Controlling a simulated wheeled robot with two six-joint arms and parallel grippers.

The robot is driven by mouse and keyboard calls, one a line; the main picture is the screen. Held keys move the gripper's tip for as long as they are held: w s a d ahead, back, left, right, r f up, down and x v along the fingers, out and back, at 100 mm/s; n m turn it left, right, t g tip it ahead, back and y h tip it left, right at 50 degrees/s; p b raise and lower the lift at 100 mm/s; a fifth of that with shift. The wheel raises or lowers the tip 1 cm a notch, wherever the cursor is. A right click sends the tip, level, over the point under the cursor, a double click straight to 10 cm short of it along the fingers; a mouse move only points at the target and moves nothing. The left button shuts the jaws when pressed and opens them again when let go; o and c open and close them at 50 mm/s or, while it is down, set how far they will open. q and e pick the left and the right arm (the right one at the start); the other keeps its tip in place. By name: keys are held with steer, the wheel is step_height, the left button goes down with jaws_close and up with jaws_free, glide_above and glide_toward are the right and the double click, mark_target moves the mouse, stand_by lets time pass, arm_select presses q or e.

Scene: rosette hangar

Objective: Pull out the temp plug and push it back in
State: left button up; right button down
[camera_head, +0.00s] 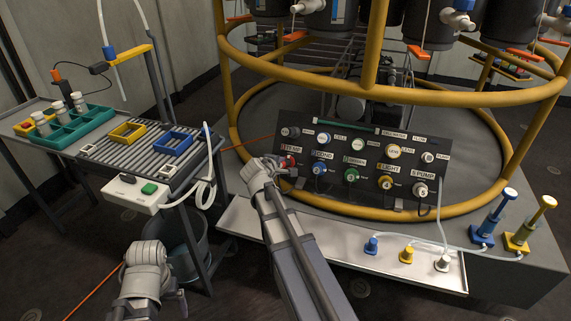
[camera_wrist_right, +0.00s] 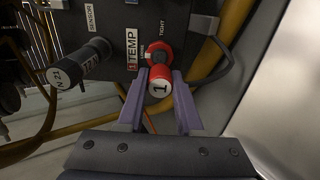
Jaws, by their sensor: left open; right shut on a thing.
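The dark plug panel (camera_head: 350,165) stands tilted on the grey base. The temp plug (camera_wrist_right: 160,88) is red with a white end marked 1, next to the TEMP label in the right wrist view. It is at its red-ringed socket (camera_wrist_right: 158,52); I cannot tell how deep it sits. My right gripper (camera_wrist_right: 160,100) has its purple fingers on both sides of the plug and is shut on it. In the head view the right gripper (camera_head: 284,164) covers most of the plug. My left gripper (camera_head: 172,300) is low at the left, away from the panel, open and partly hidden by its wrist.
Other plugs, blue, green (camera_head: 351,175), yellow and white, sit along the panel's lower row. A black plug (camera_wrist_right: 78,62) is beside the temp plug. A side table (camera_head: 95,160) with trays stands left. A metal tray (camera_head: 330,247) lies in front.

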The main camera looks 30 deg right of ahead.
steer(key=shift+f, duration=0.1)
steer(key=shift+b+x, duration=1.25)
steer(key=shift+x, duration=1.05)
steer(key=shift+w+d+f, duration=0.1)
steer(key=shift+w+d, duration=0.2)
stand_by(0.6)
steer(key=c, duration=0.5)
jaws_free()
steer(key=p+v, duration=0.3)
steer(key=v, duration=0.4)
steer(key=shift+s+a+p, duration=0.25)
steer(key=shift+p, duration=0.1)
